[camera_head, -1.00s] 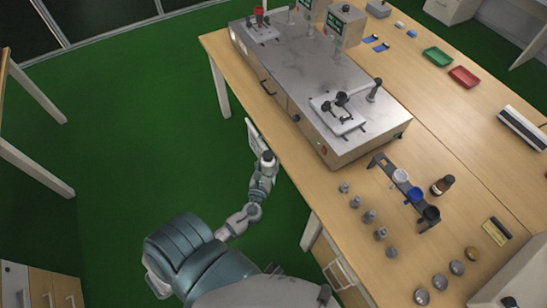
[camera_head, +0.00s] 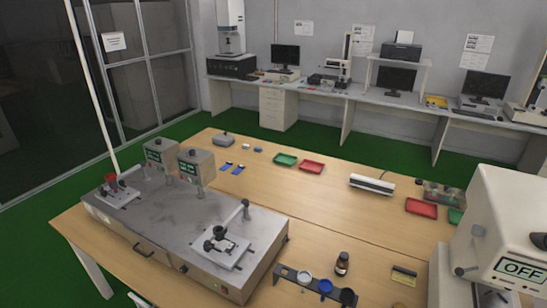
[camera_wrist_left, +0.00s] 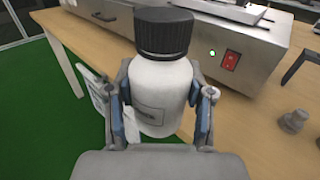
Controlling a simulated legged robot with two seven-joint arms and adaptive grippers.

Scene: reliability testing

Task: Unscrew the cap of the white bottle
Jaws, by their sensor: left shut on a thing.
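The white bottle (camera_wrist_left: 160,92) stands upright in the left wrist view, with a label on its front. Its black ribbed cap (camera_wrist_left: 164,32) sits on top. My left gripper (camera_wrist_left: 162,108) is shut on the bottle's body, one finger on each side, below the cap. The bottle's base is partly hidden by the gripper. The bottle is not clearly visible in the head view. My right gripper is in neither current view.
A grey metal machine (camera_head: 190,228) stands on the wooden table (camera_head: 292,195), close behind the bottle in the wrist view. A dark rack (camera_head: 314,284) holds several coloured caps, with a brown bottle (camera_head: 342,263) beside it. Green (camera_head: 286,160) and red (camera_head: 312,167) trays lie farther back.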

